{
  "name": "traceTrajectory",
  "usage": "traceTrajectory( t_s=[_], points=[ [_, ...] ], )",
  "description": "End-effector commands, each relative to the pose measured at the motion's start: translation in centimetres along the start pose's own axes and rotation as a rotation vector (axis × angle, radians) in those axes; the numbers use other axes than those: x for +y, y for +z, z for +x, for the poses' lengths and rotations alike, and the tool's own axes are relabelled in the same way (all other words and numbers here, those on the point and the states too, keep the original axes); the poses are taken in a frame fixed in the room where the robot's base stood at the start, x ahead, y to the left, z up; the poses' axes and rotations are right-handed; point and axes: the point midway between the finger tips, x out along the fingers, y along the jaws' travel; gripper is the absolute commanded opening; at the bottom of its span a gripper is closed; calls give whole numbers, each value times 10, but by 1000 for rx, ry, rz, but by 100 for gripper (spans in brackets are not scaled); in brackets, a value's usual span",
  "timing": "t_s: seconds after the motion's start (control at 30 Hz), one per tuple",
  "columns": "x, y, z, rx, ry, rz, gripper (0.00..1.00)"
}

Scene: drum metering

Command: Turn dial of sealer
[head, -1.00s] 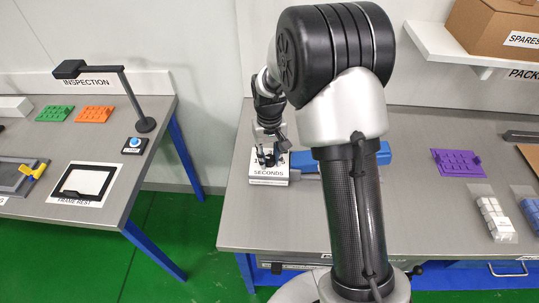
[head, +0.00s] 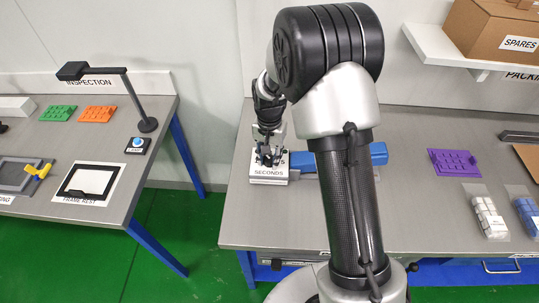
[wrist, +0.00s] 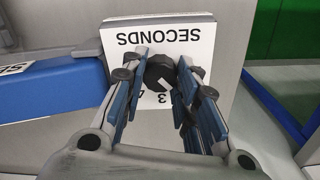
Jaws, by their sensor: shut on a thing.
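The sealer's white dial box (head: 266,181), marked SECONDS, sits at the left end of the packing bench, beside the blue sealer body (head: 377,153). In the wrist view the box face (wrist: 112,70) shows the SECONDS label upside down and a black round dial (wrist: 160,69). My gripper (head: 268,160) is over the box. In the wrist view its two blue-padded fingers (wrist: 163,78) are on either side of the dial and shut on it. Part of the dial scale is hidden by the fingers; a 3 shows. My arm hides part of the sealer in the head view.
A purple tray (head: 455,162) and bags of white parts (head: 489,217) and blue parts (head: 527,213) lie on the right of the bench. A shelf with a spares box (head: 500,38) is above. The inspection bench (head: 150,178) stands left across a gap.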

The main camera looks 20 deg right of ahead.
Motion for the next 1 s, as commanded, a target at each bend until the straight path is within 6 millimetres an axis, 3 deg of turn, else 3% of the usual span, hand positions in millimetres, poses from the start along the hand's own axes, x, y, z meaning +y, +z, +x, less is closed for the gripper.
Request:
traceTrajectory(
  t_s=[0.47,0.5,0.8,1.0],
  points=[
    [0,0,0,1,0,18,4],
    [0,0,0,1,0,18,28],
    [0,0,0,0,0,18,48],
    [0,0,0,0,0,17,49]
  ],
)
